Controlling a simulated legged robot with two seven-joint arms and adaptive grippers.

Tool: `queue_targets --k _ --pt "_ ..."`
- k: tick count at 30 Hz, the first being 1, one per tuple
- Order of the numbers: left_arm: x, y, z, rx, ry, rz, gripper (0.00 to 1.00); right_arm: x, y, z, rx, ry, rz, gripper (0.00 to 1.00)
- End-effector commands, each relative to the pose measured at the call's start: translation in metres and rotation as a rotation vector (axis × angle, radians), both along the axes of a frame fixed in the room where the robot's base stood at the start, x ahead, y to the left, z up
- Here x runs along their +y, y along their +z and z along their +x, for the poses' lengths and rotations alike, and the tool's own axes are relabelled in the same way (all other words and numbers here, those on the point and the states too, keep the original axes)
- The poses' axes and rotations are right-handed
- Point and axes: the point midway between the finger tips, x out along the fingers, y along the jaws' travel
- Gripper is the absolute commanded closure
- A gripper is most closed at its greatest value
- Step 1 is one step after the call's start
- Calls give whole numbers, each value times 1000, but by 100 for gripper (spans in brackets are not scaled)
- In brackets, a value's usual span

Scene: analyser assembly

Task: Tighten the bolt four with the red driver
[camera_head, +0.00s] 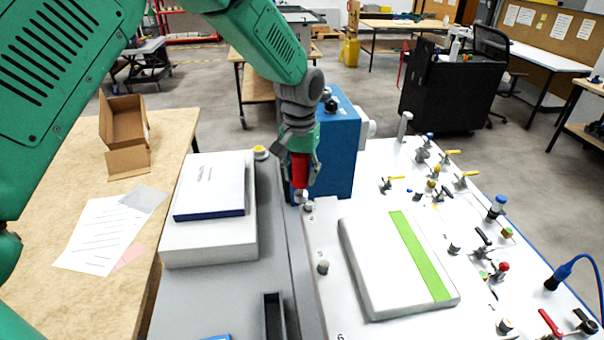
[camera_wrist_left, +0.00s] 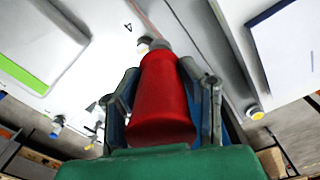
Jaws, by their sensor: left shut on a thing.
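My left gripper (camera_head: 301,172) comes down from the top of the head view and is shut on the red driver (camera_head: 300,170). The red driver also fills the middle of the left wrist view (camera_wrist_left: 161,100), between the two fingers. The driver points down, its tip close to the bolt by the label 4 (camera_head: 308,206) on the white plate. In the left wrist view a bolt (camera_wrist_left: 143,42) shows partly beside the driver's far end, next to the 4. I cannot tell whether the tip touches it. My right gripper is not in view.
A white cover with a green stripe (camera_head: 385,262) lies on the plate right of the bolts. A blue box (camera_head: 338,150) stands just behind the gripper. A white case with a book (camera_head: 208,240) is at left. Several valves and knobs stand at right.

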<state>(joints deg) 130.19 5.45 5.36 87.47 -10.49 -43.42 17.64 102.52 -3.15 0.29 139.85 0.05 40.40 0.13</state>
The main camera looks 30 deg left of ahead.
Motion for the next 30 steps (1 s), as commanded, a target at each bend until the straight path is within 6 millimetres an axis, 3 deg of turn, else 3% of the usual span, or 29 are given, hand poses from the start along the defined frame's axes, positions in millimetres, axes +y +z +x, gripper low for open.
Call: queue_targets --k 18,30 --pt "1 -8 0 1 0 -2 100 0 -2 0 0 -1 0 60" --pt "0 3 0 0 0 1 100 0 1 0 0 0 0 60"
